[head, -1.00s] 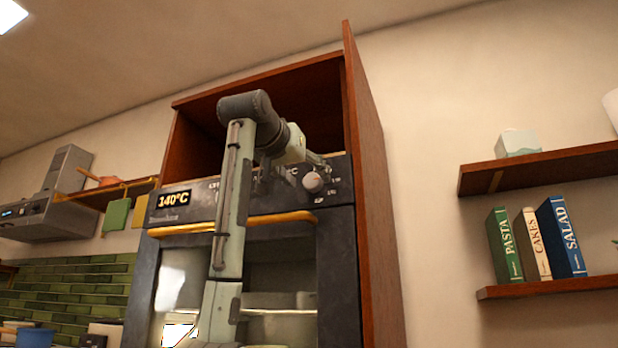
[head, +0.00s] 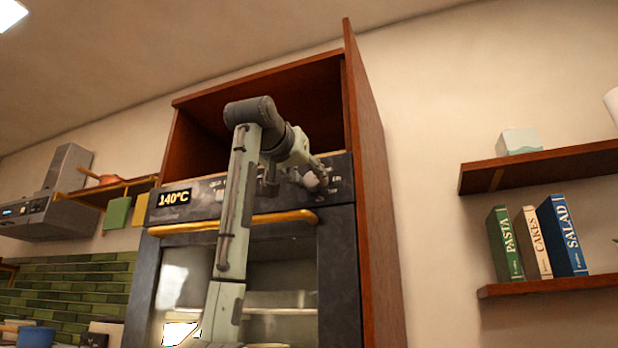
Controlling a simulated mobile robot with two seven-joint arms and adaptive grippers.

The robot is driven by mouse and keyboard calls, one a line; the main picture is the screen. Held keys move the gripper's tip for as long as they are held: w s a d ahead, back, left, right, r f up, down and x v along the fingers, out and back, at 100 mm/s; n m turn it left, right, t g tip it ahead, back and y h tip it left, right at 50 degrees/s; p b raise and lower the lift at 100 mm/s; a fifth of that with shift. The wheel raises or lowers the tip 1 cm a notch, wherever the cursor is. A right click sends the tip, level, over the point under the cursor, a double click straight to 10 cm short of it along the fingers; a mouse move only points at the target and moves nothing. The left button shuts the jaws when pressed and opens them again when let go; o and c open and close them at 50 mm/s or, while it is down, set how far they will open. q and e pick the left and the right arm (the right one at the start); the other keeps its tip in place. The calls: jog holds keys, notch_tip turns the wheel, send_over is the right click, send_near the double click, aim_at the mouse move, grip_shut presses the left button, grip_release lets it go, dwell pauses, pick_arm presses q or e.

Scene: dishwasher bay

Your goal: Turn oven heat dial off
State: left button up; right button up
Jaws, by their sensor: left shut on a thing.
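The oven (head: 338,260) is built into a tall wooden cabinet, and its display (head: 174,198) reads 140°C. The pale round heat dial (head: 317,181) is on the right part of the dark control panel. My left gripper (head: 313,178) is at this dial, its fingers shut on it. The fingers partly cover the dial and the markings around it, so its pointer position cannot be made out. My left arm crosses in front of the oven door and panel. My right gripper is not in view.
A brass door handle (head: 290,218) runs below the panel, behind my arm. The wooden cabinet side (head: 372,200) rises close to the right of the dial. Wall shelves with books (head: 507,245) are farther right. A range hood (head: 55,210) is at left.

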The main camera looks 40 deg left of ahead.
pick_arm(q)
jog(key=shift+d+n, duration=0.1)
jog(key=shift+n, duration=0.9)
jog(key=n, duration=0.2)
jog(key=shift+n, duration=0.4)
jog(key=shift+n+p, duration=0.35)
jog(key=shift+n, duration=0.55)
jog(key=n, duration=0.2)
jog(key=shift+n, duration=0.4)
jog(key=n+p, duration=0.2)
jog(key=n, duration=0.4)
jog(key=shift+r+n, duration=0.1)
jog(key=shift+n, duration=0.7)
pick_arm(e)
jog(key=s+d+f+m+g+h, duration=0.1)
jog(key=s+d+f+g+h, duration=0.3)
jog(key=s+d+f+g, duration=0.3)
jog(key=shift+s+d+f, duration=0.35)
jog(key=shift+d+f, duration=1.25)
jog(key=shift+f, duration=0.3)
pick_arm(q)
jog(key=o, duration=1.2)
jog(key=shift+c, duration=0.2)
